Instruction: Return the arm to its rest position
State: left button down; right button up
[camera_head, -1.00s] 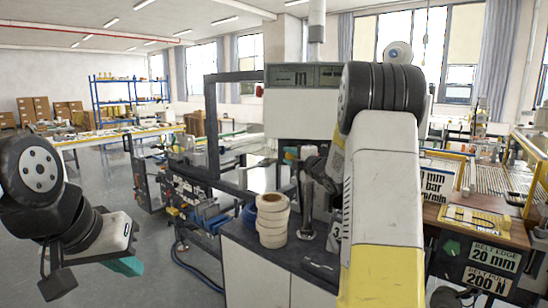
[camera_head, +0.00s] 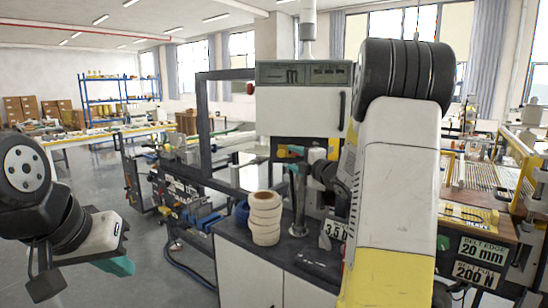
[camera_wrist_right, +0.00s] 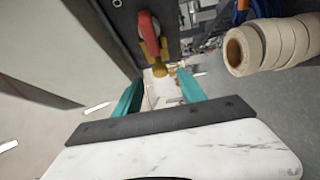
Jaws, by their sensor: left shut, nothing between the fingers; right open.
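My left gripper (camera_head: 116,264) hangs at the lower left in the head view, with its teal fingers shut and empty, clear of the bench. My right arm (camera_head: 395,190), white and yellow with a black joint, rises at the right of the head view and hides part of the bench. My right gripper is partly seen beyond it, near the machine front. In the right wrist view my right gripper (camera_wrist_right: 158,92) is open, its two teal fingers apart with nothing held between them.
A stack of tape rolls (camera_head: 264,218) stands on the dark-topped bench (camera_head: 228,236); it also shows at the right wrist view's upper right (camera_wrist_right: 268,45). A red and yellow knob (camera_wrist_right: 149,32) is close beyond the right fingers. A white machine (camera_head: 300,105) stands behind.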

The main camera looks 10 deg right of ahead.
jog(key=shift+s+d, duration=0.1)
jog(key=shift+s, duration=0.25)
jog(key=s+a+r+m+g+h, duration=0.1)
jog(key=s+r+m+g+h, duration=0.3)
jog(key=s+m, duration=0.6)
jog(key=s+a+f+m+g, duration=0.2)
jog(key=s+a+f+m, duration=0.1)
jog(key=s, duration=0.5)
jog(key=s+a+f+m+g, duration=0.2)
jog(key=s+a+f+m, duration=0.1)
jog(key=s, duration=0.6)
jog(key=s+a+f+m+g+y, duration=0.1)
jog(key=s+a+f+m+g, duration=0.2)
jog(key=s+a, duration=0.3)
jog(key=shift+s+a+m, duration=0.4)
jog(key=shift+s+m, duration=0.4)
jog(key=shift+s, duration=0.4)
jog(key=shift+c, duration=0.2)
